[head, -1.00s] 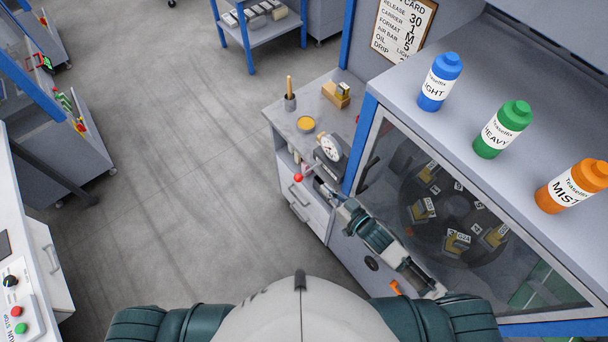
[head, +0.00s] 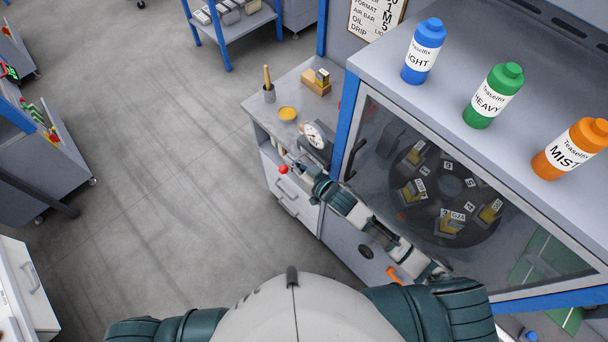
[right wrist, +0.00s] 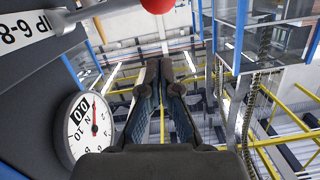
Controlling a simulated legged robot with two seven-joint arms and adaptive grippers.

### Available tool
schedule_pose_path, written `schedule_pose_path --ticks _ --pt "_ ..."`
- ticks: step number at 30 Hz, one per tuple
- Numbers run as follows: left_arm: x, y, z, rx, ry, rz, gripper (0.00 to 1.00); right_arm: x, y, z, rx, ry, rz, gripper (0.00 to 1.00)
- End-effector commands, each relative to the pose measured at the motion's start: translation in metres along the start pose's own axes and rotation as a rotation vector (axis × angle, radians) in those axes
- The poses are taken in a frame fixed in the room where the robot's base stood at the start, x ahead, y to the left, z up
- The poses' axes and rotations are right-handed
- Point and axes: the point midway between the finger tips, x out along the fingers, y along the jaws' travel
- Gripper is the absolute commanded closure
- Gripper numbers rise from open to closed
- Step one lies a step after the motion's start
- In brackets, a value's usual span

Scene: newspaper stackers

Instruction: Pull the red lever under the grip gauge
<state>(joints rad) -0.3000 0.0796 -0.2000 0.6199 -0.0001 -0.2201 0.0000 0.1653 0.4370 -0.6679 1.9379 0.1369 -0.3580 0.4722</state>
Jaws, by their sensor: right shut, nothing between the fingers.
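The red ball knob (head: 283,169) of the lever sticks out at the front of the bench, below the round white grip gauge (head: 315,133). In the right wrist view the red knob (right wrist: 157,5) is cut by the top edge, and the gauge dial (right wrist: 85,130) is at the left. My right gripper (head: 298,167) is beside the knob, just right of it in the head view. Its fingers (right wrist: 162,68) are shut with nothing between them, and the knob appears apart from them. My left gripper is out of view.
A yellow-topped pot (head: 288,113), a brush holder (head: 269,95) and a wooden block (head: 316,84) stand on the bench. A glass-fronted cabinet (head: 352,110) borders my right arm. Blue, green and orange bottles stand on its top. Open floor lies to the left.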

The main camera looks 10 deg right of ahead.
Motion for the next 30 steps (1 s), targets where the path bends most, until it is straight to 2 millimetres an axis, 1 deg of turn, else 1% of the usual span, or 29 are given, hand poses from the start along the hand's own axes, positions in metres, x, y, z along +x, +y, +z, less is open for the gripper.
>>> schedule_pose_path --ticks 1,3,6,9,14,24,30 --pt "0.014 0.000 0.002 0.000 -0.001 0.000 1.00 0.005 0.001 0.012 0.001 0.000 -0.001 1.00" --pt "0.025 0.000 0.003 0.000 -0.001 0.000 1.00 0.006 0.000 0.022 0.000 0.000 -0.001 1.00" --pt "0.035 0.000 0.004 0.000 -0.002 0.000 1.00 0.008 0.000 0.031 0.000 0.000 -0.001 1.00" --pt "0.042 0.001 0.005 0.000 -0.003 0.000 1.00 0.009 0.000 0.036 0.000 0.000 -0.001 1.00" --pt "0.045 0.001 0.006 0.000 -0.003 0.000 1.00 0.011 0.000 0.039 -0.001 0.000 -0.001 1.00" --pt "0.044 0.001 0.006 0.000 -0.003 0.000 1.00 0.010 -0.001 0.038 -0.001 0.000 -0.001 1.00" --pt "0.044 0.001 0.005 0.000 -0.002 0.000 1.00 0.011 -0.001 0.041 -0.029 0.000 0.004 1.00"
